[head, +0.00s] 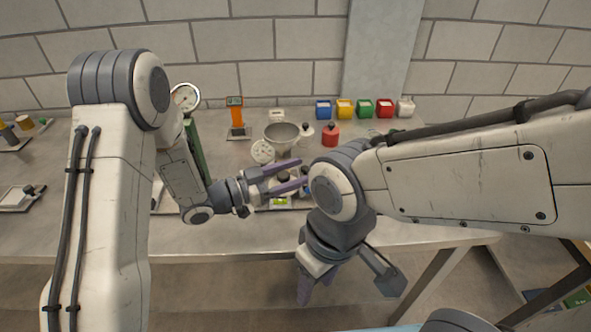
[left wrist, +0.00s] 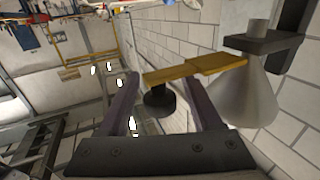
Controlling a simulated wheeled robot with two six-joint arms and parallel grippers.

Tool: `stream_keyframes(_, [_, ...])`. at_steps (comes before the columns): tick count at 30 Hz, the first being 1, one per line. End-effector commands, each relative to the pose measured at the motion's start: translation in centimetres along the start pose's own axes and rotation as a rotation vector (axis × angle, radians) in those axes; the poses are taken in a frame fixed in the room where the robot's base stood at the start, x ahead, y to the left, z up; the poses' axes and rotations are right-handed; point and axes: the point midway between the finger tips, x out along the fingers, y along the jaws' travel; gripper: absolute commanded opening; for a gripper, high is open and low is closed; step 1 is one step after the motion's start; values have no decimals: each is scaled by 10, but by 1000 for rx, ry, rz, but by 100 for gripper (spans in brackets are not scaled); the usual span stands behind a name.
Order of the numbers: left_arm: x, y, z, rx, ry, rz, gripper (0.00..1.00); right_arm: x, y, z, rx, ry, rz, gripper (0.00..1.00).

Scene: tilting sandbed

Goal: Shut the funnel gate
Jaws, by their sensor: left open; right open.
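The funnel (head: 282,133) is a grey metal bowl above the bench, just behind my left gripper. In the left wrist view the funnel (left wrist: 244,98) is a grey cone with its spout in a dark bracket. A yellow gate bar (left wrist: 195,71) runs from the spout, with a black knob (left wrist: 159,103) at its end. My left gripper (head: 297,177) is open, and in the left wrist view its fingers (left wrist: 158,86) stand either side of the knob. Contact cannot be told. My right gripper (head: 346,286) is open and empty, low in front of the bench edge.
A dial gauge (head: 186,97) and an orange device (head: 236,116) stand at the back left. A red bottle (head: 331,136) stands right of the funnel. Several coloured bins (head: 364,108) line the back wall. The bench front (head: 240,233) is fairly clear.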

Motion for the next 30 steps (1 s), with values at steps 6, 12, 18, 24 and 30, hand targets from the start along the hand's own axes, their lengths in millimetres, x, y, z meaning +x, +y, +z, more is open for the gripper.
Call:
stream_keyframes(6, [0, 0, 0, 0, 0, 0, 46, 0, 0, 0, 0, 0, 0, 50])
stream_keyframes(12, [-1, 0, 0, 0, 0, -1, 0, 0, 0, 0, 0, 0, 0, 50])
stream_keyframes(18, [-1, 0, 0, 0, 0, -1, 0, 0, 0, 0, 0, 0, 0, 50])
stream_keyframes(24, [-1, 0, 0, 0, 0, -1, 0, 0, 0, 0, 0, 0, 0, 50])
stream_keyframes(30, [-1, 0, 0, 0, 0, -1, 0, 0, 0, 0, 0, 0, 0, 50])
